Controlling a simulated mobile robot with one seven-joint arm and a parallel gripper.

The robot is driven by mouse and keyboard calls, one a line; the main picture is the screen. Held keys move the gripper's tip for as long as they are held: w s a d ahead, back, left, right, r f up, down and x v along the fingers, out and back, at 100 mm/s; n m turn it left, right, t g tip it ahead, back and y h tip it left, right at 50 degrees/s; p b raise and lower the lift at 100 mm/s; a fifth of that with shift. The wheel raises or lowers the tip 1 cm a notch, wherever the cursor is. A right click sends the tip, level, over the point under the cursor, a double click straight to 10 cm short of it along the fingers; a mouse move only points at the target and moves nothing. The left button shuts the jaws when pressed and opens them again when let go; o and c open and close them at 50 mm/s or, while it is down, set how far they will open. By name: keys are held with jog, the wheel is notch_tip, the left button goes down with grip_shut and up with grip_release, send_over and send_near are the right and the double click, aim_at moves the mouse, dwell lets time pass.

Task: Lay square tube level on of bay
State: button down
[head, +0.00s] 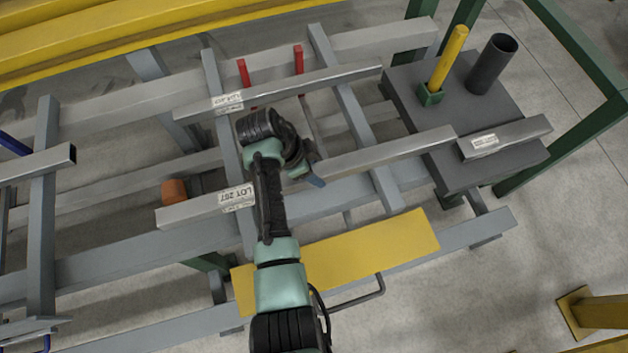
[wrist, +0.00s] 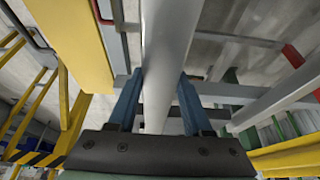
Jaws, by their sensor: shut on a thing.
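A long grey square tube with a white "LOT 287" label (head: 238,196) runs from lower left to upper right in the head view, passing behind my arm. Its right part (head: 390,152) ends near the dark plate. My gripper (head: 314,178) is shut on this tube near its middle. In the wrist view the blue fingers (wrist: 158,90) stand on both sides of the tube (wrist: 165,45). The tube lies over the grey rack bars (head: 350,110); I cannot tell whether it touches them or is exactly level.
Another labelled tube (head: 310,83) lies farther back, near two red pegs (head: 299,60). A short labelled tube (head: 505,138) lies on the dark plate (head: 480,95), which also holds a yellow post (head: 450,55) and a dark pipe (head: 492,65). A yellow panel (head: 370,250) is in front.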

jog(key=shift+w+f+b, duration=0.15)
jog(key=shift+f+b, duration=0.4)
jog(key=shift+f, duration=1.85)
jog(key=shift+f, duration=0.1)
jog(key=shift+f+b, duration=0.3)
jog(key=c, duration=0.8)
grip_release()
jog(key=shift+f, duration=0.15)
jog(key=o, duration=0.5)
